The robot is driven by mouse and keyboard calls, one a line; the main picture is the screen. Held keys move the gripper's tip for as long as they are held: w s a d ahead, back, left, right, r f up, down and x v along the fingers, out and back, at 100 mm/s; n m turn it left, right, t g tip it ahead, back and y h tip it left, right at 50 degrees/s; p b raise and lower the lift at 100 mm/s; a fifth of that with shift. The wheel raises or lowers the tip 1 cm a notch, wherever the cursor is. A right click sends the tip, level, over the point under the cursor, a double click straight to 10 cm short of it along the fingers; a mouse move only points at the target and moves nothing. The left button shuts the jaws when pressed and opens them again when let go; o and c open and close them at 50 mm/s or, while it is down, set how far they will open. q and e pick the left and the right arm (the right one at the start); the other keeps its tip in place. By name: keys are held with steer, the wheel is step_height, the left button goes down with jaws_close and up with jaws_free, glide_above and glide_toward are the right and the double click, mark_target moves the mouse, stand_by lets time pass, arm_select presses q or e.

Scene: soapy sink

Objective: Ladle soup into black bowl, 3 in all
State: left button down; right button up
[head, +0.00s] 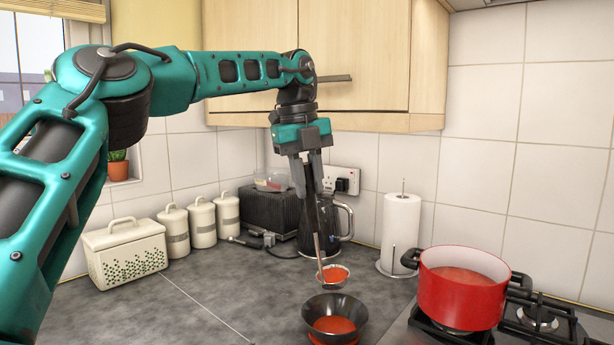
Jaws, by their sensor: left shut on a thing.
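My left gripper (309,187) is shut on the upper end of a ladle (319,248), which hangs down. The ladle's cup holds red-orange soup and is above the far rim of the black bowl (312,318). The black bowl stands on the dark counter and has some red-orange soup in its bottom. A red pot (458,300) of soup stands on the hob to the right. My right gripper is not in view.
A paper towel roll (401,232) stands behind the bowl and pot. A dark jug (313,222) stands behind the ladle by the wall. White canisters (201,222) and a bread bin (124,254) line the back left. The counter left of the bowl is clear.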

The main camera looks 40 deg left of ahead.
arm_select(q)
steer(key=shift+w, duration=0.25)
steer(key=s+a+f+t+h+b, duration=0.4)
steer(key=s+a+f+h+b, duration=0.1)
steer(key=f+b, duration=0.5)
steer(key=s+a+f+t+h+b, duration=0.4)
steer(key=s+a+f+b, duration=0.3)
steer(key=b, duration=0.8)
steer(key=shift+a+f+t+h, duration=0.35)
steer(key=shift+a+f, duration=0.6)
steer(key=shift+f, duration=1.1)
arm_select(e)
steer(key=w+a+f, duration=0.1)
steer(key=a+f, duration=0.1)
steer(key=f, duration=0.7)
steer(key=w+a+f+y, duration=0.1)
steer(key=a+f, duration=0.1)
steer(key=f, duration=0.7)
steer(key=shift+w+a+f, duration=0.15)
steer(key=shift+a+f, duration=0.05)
